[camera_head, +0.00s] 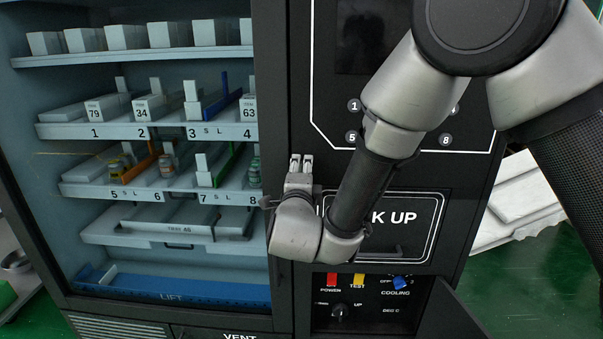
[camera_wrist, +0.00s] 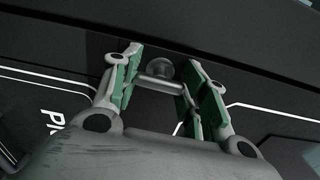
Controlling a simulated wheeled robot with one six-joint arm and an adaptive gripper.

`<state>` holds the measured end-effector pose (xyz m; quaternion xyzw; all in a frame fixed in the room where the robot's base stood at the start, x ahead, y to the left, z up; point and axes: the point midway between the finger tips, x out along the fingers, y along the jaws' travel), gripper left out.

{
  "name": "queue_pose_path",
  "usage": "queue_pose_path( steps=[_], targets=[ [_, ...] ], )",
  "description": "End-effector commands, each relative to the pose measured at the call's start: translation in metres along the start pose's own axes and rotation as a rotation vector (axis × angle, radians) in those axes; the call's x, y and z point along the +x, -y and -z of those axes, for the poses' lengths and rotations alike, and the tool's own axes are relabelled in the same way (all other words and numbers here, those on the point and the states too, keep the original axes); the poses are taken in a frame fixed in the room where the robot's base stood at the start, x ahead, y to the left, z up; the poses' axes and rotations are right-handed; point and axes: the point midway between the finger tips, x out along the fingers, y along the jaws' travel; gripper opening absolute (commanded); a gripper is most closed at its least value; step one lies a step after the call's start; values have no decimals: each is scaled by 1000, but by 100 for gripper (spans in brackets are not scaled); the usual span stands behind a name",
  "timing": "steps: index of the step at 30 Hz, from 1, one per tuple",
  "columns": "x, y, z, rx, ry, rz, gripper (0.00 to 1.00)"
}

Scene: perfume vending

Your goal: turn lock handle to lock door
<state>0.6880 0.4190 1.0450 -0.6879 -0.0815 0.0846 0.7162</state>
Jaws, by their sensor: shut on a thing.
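My gripper (camera_head: 301,163) is at the black front of the vending machine (camera_head: 275,120), on the strip between the glass door's shelves and the control panel. In the wrist view my gripper (camera_wrist: 163,74) has its green-padded fingers on either side of a small grey metal lock handle (camera_wrist: 158,83). The handle has a round boss and a short bar that spans between the two fingers. The fingers are shut on the bar. In the head view the handle is hidden behind my gripper and wrist.
Shelves with numbered slots (camera_head: 148,131) and boxes stand left behind the door. The pick-up flap (camera_head: 425,212) is right of my wrist. Below it are a red power switch (camera_head: 332,280), a yellow test switch (camera_head: 358,280) and a blue cooling knob (camera_head: 401,283). A lower panel (camera_head: 452,315) stands open.

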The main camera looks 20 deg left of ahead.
Motion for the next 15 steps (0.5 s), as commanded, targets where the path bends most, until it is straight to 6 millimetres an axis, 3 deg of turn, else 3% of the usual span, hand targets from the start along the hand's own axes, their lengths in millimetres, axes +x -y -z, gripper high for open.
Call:
queue_pose_path(
  steps=[15],
  targets=[
    [-1, -1, -1, -58, 2, -2, 20]
  ],
)
